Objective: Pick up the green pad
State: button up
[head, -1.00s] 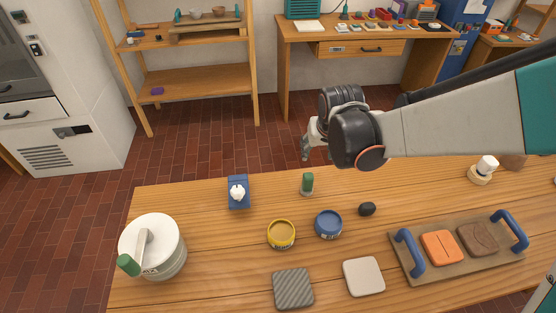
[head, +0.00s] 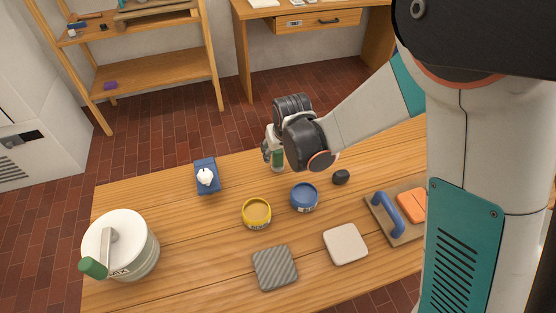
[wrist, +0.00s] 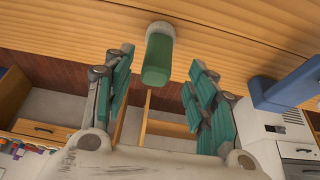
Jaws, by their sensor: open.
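The green pad (head: 278,158) is a small upright green block on a pale base, standing near the far edge of the wooden table, partly hidden by my gripper in the head view. In the wrist view the green pad (wrist: 157,58) shows its green face in the gap between my two fingers, near their tips. My gripper (head: 270,151) is open, its teal-padded fingers spread on either side of the pad in the wrist view (wrist: 160,72). I cannot tell how deep the pad sits between them, and I see no contact.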

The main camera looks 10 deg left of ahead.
aim_at(278, 152)
jog(key=b+x, duration=0.1)
jog(key=x, duration=0.3)
jog(key=shift+w+d+f+b, duration=0.1)
jog(key=shift+w+f+b, duration=0.2)
jog(key=shift+b, duration=0.1)
jog(key=shift+s, duration=0.1)
jog(key=c, duration=1.1)
jog(key=shift+c, duration=0.2)
jog(key=shift+r, duration=0.2)
notch_tip(278, 152, up, 20)
jog(key=p, duration=0.6)
